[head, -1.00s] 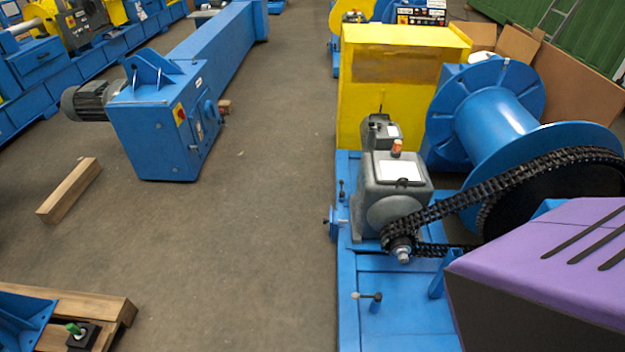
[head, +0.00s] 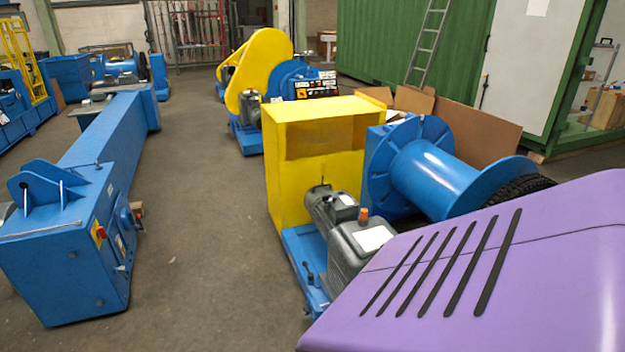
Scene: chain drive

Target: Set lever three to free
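The chain drive stands right of centre on a blue base frame (head: 300,249). It has a grey motor and gearbox (head: 347,262) with an orange cap on top, and a blue drum (head: 440,182). Only a small part of the black chain or sprocket (head: 522,187) shows behind the drum's flange. A small dark lever-like handle (head: 309,277) stands at the frame's left edge, beside the gearbox. Its number and setting cannot be read. Other levers on the front part of the frame are hidden or out of view. Neither of my grippers is in view.
A purple slotted housing (head: 450,285) fills the lower right and blocks the drive's front. A yellow box (head: 322,150) stands behind the motor. A blue beam machine (head: 65,245) stands at left. The grey floor (head: 205,220) between is clear.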

